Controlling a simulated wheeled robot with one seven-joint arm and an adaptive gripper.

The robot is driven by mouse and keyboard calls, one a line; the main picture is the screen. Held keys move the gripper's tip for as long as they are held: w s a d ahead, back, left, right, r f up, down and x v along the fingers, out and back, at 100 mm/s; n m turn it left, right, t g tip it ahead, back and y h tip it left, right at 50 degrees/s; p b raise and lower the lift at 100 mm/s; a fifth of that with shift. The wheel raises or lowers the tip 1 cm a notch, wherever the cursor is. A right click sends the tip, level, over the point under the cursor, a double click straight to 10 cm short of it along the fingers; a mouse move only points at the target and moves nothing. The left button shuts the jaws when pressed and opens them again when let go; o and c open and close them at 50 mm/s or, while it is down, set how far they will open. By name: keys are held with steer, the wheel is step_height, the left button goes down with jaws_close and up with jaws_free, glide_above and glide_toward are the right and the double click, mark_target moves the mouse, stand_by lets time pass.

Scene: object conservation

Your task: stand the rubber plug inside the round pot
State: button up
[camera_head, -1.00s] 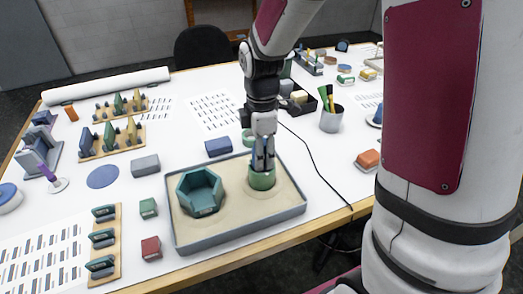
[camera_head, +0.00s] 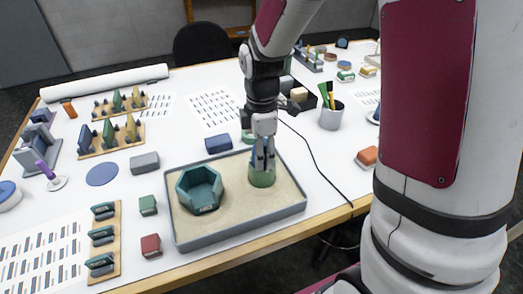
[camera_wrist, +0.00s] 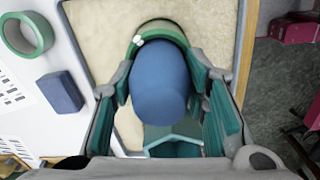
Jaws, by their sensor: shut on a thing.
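The blue rubber plug (camera_wrist: 160,85) is between the two fingers of my gripper (camera_head: 261,166), which is shut on it. The plug (camera_head: 257,160) shows as a blue patch between the fingers in the head view. The green round pot (camera_head: 262,179) stands in the right part of the tray, directly below my gripper. In the wrist view the green pot's rim (camera_wrist: 160,27) curves behind the plug's far end. The plug hides most of the pot's opening, so I cannot tell how deep it sits.
A teal many-sided pot (camera_head: 201,190) stands left of the round pot in the same sand-coloured tray (camera_head: 240,230) with raised grey walls. A blue block (camera_head: 218,143) and a green ring (camera_head: 248,137) lie behind the tray. Small green and red blocks lie to its left.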

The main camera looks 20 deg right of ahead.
steer(key=shift+f, duration=0.35)
steer(key=o, duration=1)
step_height(320, 180, up, 12)
stand_by(0.4)
